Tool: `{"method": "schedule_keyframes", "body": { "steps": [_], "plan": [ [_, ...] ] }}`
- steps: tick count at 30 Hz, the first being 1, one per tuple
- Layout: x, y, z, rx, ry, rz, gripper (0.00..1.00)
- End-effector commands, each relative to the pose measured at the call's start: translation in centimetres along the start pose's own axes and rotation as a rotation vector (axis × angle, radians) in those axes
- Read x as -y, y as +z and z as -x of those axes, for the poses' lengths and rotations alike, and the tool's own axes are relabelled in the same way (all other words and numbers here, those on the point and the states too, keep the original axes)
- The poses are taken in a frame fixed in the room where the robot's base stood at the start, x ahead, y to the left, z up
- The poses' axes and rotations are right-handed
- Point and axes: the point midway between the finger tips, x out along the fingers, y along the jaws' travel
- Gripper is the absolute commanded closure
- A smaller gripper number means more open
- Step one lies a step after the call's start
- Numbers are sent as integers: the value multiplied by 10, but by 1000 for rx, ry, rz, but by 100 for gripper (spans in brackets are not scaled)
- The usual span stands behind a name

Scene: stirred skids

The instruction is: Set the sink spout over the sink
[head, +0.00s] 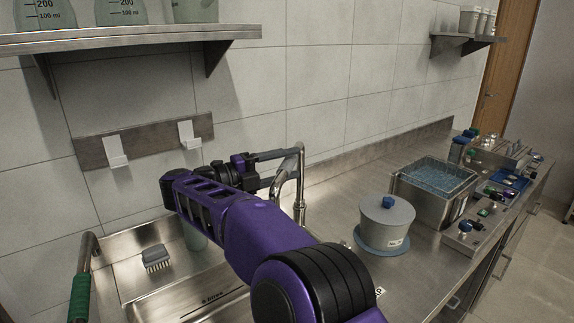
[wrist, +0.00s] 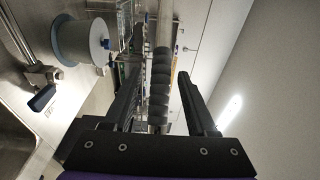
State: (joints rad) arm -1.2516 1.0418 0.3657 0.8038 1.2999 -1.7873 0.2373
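The sink spout (head: 279,153) is a bent chrome tube on an upright behind my arm, its upper run reaching left towards the wall. The steel sink (head: 135,305) lies at the lower left, partly hidden by my purple arm. My gripper (head: 262,170) is at the spout's upper run. In the wrist view, a dark ribbed sleeve on a tube, seemingly the spout (wrist: 159,75), runs between the two black fingers of my gripper (wrist: 158,85). The fingers stand apart, with a visible gap on the right. Contact on the left cannot be told.
A brush (head: 155,258) and a greenish vessel (head: 195,236) are at the sink. A green-handled tube (head: 80,295) stands at left. A lidded grey pot (head: 386,222) and a steel water bath (head: 433,190) stand on the counter at right. A shelf (head: 130,40) overhangs the upper left.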

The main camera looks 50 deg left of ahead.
Motion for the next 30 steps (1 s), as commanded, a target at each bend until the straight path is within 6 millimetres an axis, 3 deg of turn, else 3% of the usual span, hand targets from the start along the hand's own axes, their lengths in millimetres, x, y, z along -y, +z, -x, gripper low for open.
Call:
{"method": "schedule_keyframes", "body": {
  "steps": [8, 21, 30],
  "plan": [
    [0, 1, 8, 3, 0, -1, 43],
    [0, 0, 94, 3, 1, -1, 43],
    [0, 0, 120, 1, 0, -1, 43]
  ]
}}
